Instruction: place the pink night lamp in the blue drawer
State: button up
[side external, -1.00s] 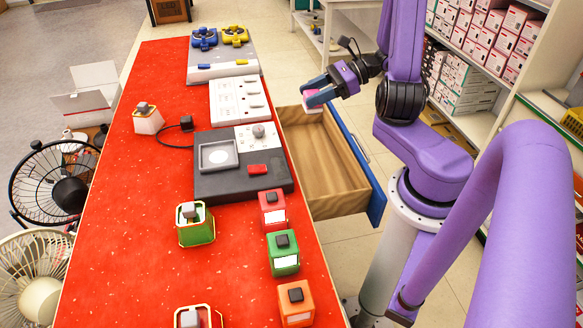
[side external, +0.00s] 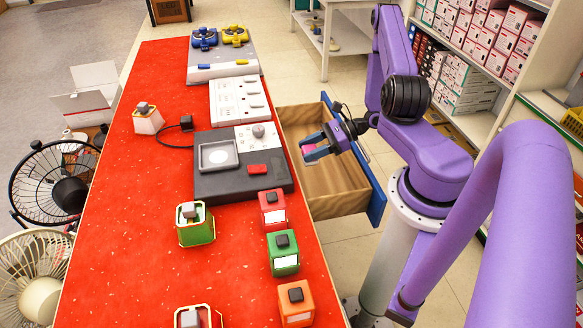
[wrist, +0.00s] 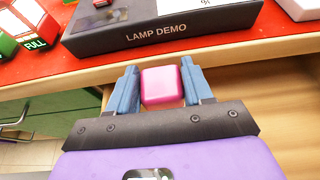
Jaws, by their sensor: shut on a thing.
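The pink night lamp (wrist: 162,87) shows in the wrist view as a small pink block between the two blue fingers. My gripper (wrist: 162,84) is shut on it. In the side view my gripper (side external: 314,149) is over the open blue drawer (side external: 376,205), and only a little pink of the lamp (side external: 307,150) shows between the fingers. The drawer has a blue front and a bare wooden inside. The lamp appears to be at or just above the rim on the table side; its exact height is hard to tell.
The red table (side external: 130,220) lies left of the drawer. On it are a dark lamp demo station (side external: 225,184), red (side external: 272,212), green (side external: 284,255) and orange (side external: 296,305) lamps, and a white panel (side external: 238,100). Shelves with boxes stand at the right.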

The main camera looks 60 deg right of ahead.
jog(key=shift+f, duration=4.8)
jog(key=shift+f, duration=0.6)
jog(key=o, duration=1)
jog(key=shift+o, duration=0.2)
